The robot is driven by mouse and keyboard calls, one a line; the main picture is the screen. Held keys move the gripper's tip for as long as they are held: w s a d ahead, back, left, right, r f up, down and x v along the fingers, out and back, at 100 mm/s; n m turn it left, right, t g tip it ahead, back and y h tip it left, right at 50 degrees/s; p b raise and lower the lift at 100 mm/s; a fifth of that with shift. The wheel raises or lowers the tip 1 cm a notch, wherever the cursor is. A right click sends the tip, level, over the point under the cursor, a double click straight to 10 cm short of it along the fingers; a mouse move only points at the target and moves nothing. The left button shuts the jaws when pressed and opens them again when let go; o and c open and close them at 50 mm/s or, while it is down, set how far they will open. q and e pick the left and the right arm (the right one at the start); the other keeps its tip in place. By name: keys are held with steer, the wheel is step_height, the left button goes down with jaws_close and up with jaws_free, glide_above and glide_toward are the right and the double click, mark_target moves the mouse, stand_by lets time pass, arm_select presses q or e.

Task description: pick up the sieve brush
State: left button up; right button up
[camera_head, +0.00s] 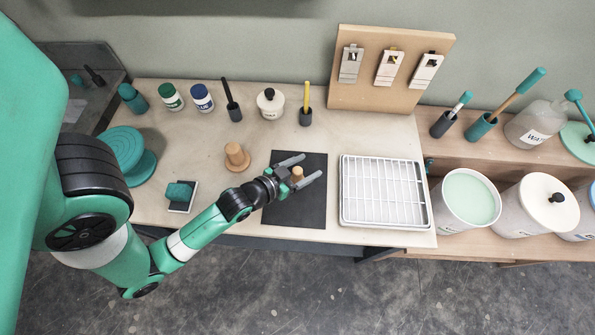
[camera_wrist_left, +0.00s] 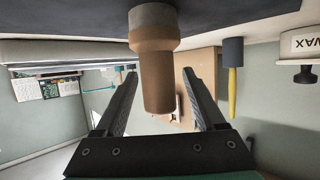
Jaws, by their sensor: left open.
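A short brown upright piece that looks like the sieve brush (camera_head: 297,174) stands on the dark mat (camera_head: 297,215). In the left wrist view, which is upside down, this brush (camera_wrist_left: 156,75) has a brown handle and a wider greyish end at the mat. My left gripper (camera_head: 302,170) is open, with one finger on each side of the brush. In the left wrist view the open fingers (camera_wrist_left: 160,95) flank the handle, with gaps on both sides. My right gripper is not in view.
A white gridded tray (camera_head: 343,205) lies right of the mat. A wooden knobbed piece (camera_head: 237,158) stands to the left. Behind are a yellow stick in a dark holder (camera_head: 305,117) and a white jar (camera_head: 271,106). The table's front edge is near my left arm.

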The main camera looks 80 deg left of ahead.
arm_select(q)
jaws_close()
stand_by(0.3)
